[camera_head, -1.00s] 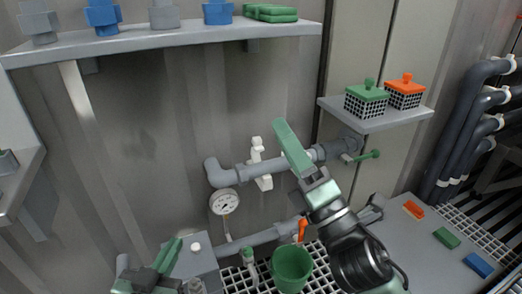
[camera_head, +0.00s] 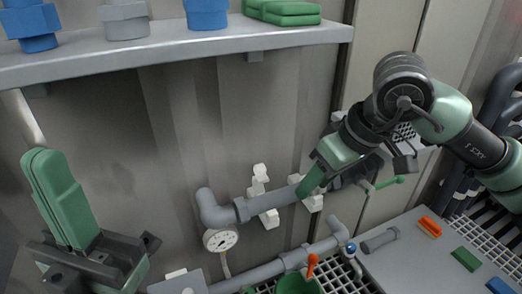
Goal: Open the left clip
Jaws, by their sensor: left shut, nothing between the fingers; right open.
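The white left clip (camera_head: 269,218) sits around the grey horizontal pipe (camera_head: 285,197) in the middle of the view, with a knobbed part sticking up above the pipe. I cannot tell whether its latch is open. A second white clip (camera_head: 313,204) is on the pipe further right, partly hidden by my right gripper. My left gripper (camera_head: 43,162) is shut and empty, raised at the far left, well away from the clips.
A pressure gauge (camera_head: 220,239) hangs below the pipe's left elbow. A shelf (camera_head: 180,50) with blue and grey parts runs above. A green bucket (camera_head: 297,284) and a lower pipe (camera_head: 255,275) lie below. The wall between my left gripper and the pipe is clear.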

